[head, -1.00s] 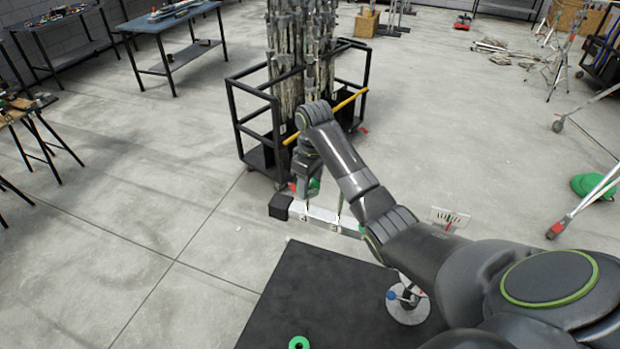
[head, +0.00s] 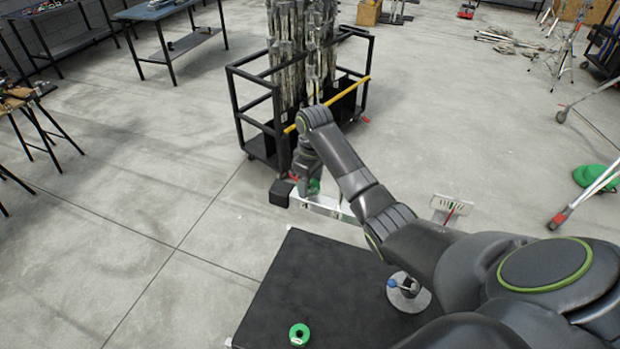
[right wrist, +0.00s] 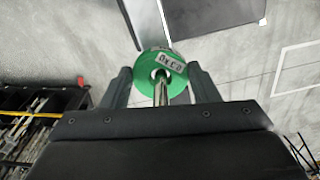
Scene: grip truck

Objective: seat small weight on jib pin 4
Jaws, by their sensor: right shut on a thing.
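My right gripper (head: 304,187) is shut on a green ring-shaped small weight (head: 315,186), just above the far end of the pale jib bar (head: 327,206). A black block (head: 281,193) caps that end of the bar. In the right wrist view, the green weight (right wrist: 147,66) with a white label sits between the fingers of my right gripper (right wrist: 160,82). A thin metal pin (right wrist: 161,94) shows at the weight's hole and appears to pass through it. The gap between weight and bar is hidden. The left gripper is out of view.
A second green ring (head: 299,335) lies on the black table (head: 290,280). A round metal base (head: 408,295) with a blue knob stands at its right. A white gauge plate (head: 450,205) is beyond. A black cart (head: 240,105) with stands is behind the gripper.

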